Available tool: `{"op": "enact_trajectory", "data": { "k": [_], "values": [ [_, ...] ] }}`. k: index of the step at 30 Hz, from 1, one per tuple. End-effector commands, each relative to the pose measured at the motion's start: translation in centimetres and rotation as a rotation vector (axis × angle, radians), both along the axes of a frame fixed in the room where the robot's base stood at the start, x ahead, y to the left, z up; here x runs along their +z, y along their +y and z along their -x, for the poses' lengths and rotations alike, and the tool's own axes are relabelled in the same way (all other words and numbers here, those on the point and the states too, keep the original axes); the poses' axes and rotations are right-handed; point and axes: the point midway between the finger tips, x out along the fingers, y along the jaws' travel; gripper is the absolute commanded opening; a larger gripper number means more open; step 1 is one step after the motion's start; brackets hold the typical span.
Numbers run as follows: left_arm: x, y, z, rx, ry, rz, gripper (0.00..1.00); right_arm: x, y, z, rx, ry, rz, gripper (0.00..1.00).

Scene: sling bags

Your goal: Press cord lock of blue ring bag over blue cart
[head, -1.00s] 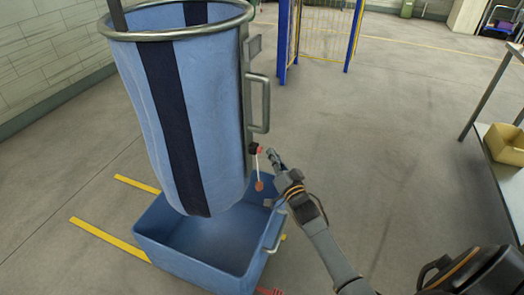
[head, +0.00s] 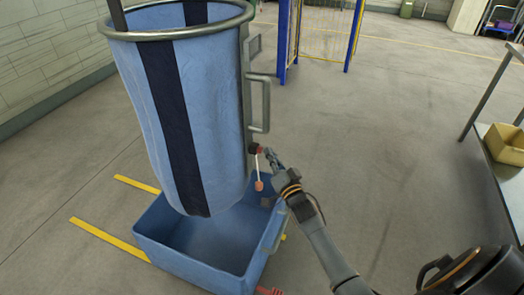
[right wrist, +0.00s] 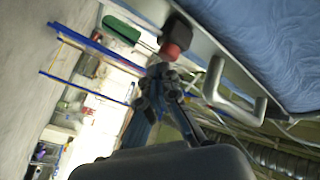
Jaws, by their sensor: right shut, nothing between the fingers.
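The blue ring bag (head: 205,110), light blue with a dark stripe, hangs from a metal ring. Its lower end is over the blue cart (head: 190,265). The cord lock (head: 254,148), black with a red button, sits on the bag's right side, and a white cord with an orange end (head: 259,185) hangs under it. In the right wrist view the cord lock (right wrist: 177,32) has its red button facing my fingertips. My right gripper (head: 270,156) is shut and empty, right beside the button; I cannot tell whether they touch. My left gripper is not in view.
A grey metal handle (head: 264,103) sticks out from the frame just above my right gripper. A blue post rack (head: 318,35) stands behind. A table with a yellow bin (head: 504,143) is at the right. The floor between is clear.

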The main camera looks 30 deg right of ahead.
Motion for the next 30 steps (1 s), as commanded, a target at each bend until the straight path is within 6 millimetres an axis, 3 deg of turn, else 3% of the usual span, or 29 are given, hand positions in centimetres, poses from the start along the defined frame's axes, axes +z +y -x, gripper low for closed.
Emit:
{"op": "enact_trajectory", "data": {
  "k": [30],
  "values": [
    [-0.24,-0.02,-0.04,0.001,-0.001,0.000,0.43,-0.02,0.66,-0.72,0.000,0.000,0.000,0.00]
  ]
}}
